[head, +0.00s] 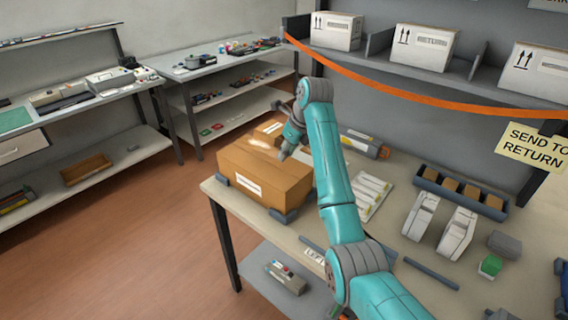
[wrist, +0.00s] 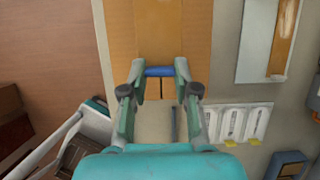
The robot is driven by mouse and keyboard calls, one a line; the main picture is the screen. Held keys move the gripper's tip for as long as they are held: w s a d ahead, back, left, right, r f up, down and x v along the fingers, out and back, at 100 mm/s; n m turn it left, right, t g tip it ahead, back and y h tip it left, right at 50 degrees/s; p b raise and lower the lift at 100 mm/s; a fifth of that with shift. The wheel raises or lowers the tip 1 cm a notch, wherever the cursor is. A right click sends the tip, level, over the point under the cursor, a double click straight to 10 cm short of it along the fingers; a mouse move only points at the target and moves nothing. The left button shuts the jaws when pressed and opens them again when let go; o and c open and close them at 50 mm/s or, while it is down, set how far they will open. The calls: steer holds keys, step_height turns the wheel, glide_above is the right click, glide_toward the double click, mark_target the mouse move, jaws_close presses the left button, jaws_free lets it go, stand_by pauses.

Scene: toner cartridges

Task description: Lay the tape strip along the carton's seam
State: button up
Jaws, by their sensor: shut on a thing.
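The brown carton (head: 250,178) sits near the table's left end, with a white label on its front. My gripper (head: 284,156) is over the right part of its top; in the wrist view my gripper (wrist: 160,72) is shut on a narrow blue bar, which looks like the end of the tape strip (wrist: 160,71). A dark seam line (wrist: 160,90) shows just below the bar. A pale band (head: 262,145) shows on the carton's top in the head view. I cannot tell how much of the strip touches the carton.
Dark grey blocks (head: 284,214) sit at the carton's lower corners. A label sheet (head: 370,190) and a cylinder (head: 364,143) lie to its right. Farther right are a dark tray with brown blocks (head: 460,190) and pale cartridges (head: 455,235). An orange band (head: 400,88) crosses the shelf behind.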

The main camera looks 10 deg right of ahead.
steer(key=shift+f, duration=2.3)
steer(key=shift+f, duration=0.2)
steer(key=o, duration=0.7)
